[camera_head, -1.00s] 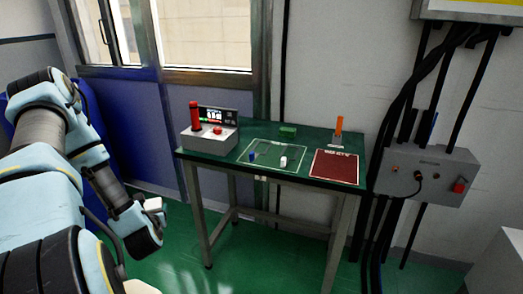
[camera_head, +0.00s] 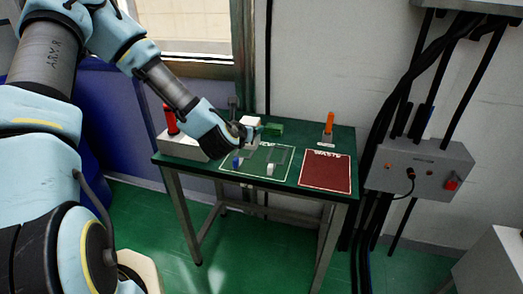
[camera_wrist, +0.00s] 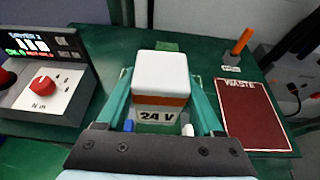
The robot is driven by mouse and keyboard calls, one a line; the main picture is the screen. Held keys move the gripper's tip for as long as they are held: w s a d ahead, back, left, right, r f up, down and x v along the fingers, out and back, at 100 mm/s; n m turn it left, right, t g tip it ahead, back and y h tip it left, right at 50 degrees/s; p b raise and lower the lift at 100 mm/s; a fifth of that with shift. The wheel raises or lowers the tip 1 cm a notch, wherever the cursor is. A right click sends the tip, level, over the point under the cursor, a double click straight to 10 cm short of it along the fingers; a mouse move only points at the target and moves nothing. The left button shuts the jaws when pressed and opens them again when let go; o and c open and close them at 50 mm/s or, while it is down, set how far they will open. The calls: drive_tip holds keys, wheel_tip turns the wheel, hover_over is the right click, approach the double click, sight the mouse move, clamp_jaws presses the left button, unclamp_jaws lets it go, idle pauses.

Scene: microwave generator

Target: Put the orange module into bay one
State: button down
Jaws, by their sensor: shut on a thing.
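My gripper (camera_wrist: 161,104) is shut on a white-topped block with an orange band (camera_wrist: 160,72), which I take as the orange module. A "24 V" label shows below the band, between the fingers. In the head view my gripper (camera_head: 243,130) is above the back middle of the green table, with the module's white top (camera_head: 250,121) showing. The block's underside is hidden. I cannot tell which place is bay one. A grey device (camera_wrist: 45,85) with a display and a red knob stands at the table's left; my arm partly covers it in the head view.
A white-outlined area (camera_head: 283,179) on the table holds a small blue piece (camera_head: 237,162) and a small white piece (camera_head: 270,169). A red "WASTE" mat (camera_head: 325,173) lies to the right. An orange upright piece (camera_head: 328,124) and a green block (camera_head: 274,128) stand behind.

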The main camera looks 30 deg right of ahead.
drive_tip(key=f, duration=0.2)
drive_tip(key=d+f+p, duration=0.1)
drive_tip(key=f, duration=0.1)
drive_tip(key=shift+s+d+f, duration=0.2)
drive_tip(key=shift+f, duration=0.05)
drive_tip(key=shift+f+p, duration=0.85)
drive_tip(key=shift+f, duration=1.55)
drive_tip(key=shift+f, duration=0.1)
drive_tip(key=shift+c, duration=0.2)
unclamp_jaws()
